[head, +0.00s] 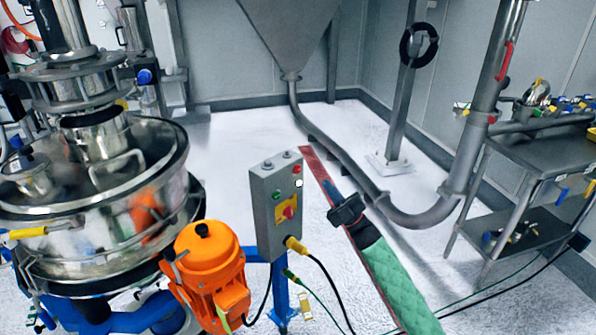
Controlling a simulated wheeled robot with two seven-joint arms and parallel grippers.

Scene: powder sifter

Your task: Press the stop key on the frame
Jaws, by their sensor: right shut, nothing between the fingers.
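The grey control box (268,222) stands on a blue post of the frame, left of the picture's middle in the head view. Its front carries a red key (297,169), a white key (299,183), a green key (277,195) and a red-and-yellow rotary switch (288,210). Labels are too small to read. My right gripper (329,187) comes in from the lower right on a green-sleeved arm. It is shut and empty, a little right of the box and apart from the keys in the picture. My left gripper is out of view.
An orange motor (209,265) sits left of the box. A large steel sifter (90,215) fills the left side. A steel pipe (345,165) curves behind my arm. A steel cart (540,165) stands at right. Cables hang below the box.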

